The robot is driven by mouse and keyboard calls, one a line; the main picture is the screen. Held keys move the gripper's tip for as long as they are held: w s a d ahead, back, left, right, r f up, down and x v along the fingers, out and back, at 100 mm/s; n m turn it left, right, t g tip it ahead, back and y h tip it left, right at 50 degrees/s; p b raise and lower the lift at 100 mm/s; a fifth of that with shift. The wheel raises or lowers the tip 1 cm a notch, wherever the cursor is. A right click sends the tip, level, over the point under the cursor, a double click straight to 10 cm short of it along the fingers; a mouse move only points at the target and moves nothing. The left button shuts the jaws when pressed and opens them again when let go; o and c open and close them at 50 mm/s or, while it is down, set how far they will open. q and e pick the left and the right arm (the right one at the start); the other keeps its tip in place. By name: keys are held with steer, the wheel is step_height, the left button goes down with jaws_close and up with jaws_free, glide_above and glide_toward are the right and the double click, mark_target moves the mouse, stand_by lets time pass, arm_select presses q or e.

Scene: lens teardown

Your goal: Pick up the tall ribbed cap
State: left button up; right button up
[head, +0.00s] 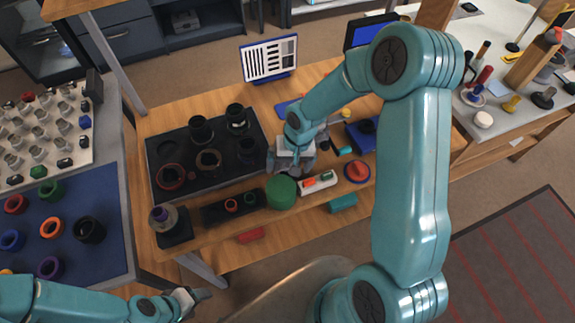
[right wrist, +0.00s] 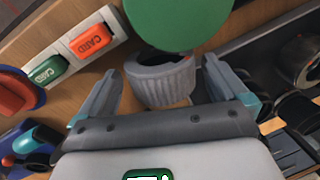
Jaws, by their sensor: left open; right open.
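The tall ribbed cap (right wrist: 163,82) is grey, round and hollow with ridged sides. In the right wrist view it stands between the two fingers of my right gripper (right wrist: 162,75), which are open, one on each side with a gap. In the head view my right gripper (head: 290,170) is low over the wooden bench, just behind the green cylinder (head: 281,192); I cannot make out the cap there. My left gripper (head: 190,296) is open and empty at the bottom left, away from the bench objects.
A dark tray (head: 155,150) with lens parts lies left of my right gripper. A white card holder (head: 318,183) with red and green cards and a red round part (head: 357,171) are to the right. A blue mat (head: 110,262) with coloured rings lies on the left table.

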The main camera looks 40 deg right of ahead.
steer(key=shift+a, duration=0.1)
steer(key=c, duration=1.1)
